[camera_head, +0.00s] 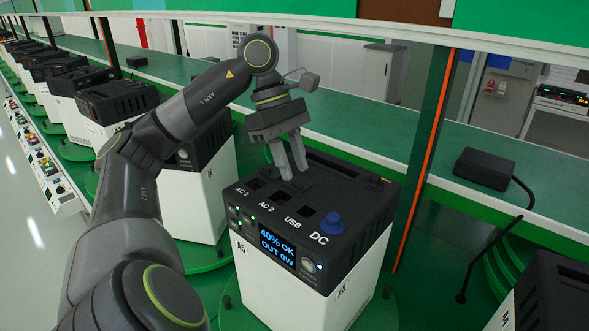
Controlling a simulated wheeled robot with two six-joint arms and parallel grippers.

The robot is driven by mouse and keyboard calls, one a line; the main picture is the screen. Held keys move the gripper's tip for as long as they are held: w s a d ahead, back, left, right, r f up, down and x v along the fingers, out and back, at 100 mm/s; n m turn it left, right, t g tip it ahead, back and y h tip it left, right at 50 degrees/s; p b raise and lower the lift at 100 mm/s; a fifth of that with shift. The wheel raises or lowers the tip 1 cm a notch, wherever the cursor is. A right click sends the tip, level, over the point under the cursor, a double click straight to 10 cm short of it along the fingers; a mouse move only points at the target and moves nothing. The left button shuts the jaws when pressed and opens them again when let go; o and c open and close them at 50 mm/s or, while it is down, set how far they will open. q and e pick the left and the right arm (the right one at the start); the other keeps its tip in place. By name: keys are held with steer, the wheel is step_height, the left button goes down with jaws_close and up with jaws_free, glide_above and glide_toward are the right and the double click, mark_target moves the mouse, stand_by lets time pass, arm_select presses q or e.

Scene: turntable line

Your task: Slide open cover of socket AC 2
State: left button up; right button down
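The power station (310,225) has a black top and a white body marked A5. On its top edge are labelled sockets AC 1 (256,183), AC 2 (280,198) and USB (307,211), with a blue round cap (332,223) at DC. The AC sockets look like dark squares; whether the AC 2 cover is shut or open is too small to tell. My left gripper (294,173) points down just behind AC 2, its two fingers apart with a gap between them. Whether the tips touch the top is unclear. My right gripper is out of view.
The display (277,247) reads 40% OK, OUT 0W. Another power station (188,190) stands left, partly behind my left arm, with several more in a row beyond. A green bench (370,130) behind carries a black box (484,168) with a cable. An orange-edged post (430,150) stands close right.

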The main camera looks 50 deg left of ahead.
arm_select(q)
steer(key=v, duration=0.3)
steer(key=shift+r, duration=0.25)
steer(key=p+v, duration=1)
steer(key=v, duration=0.2)
steer(key=shift+a, duration=0.15)
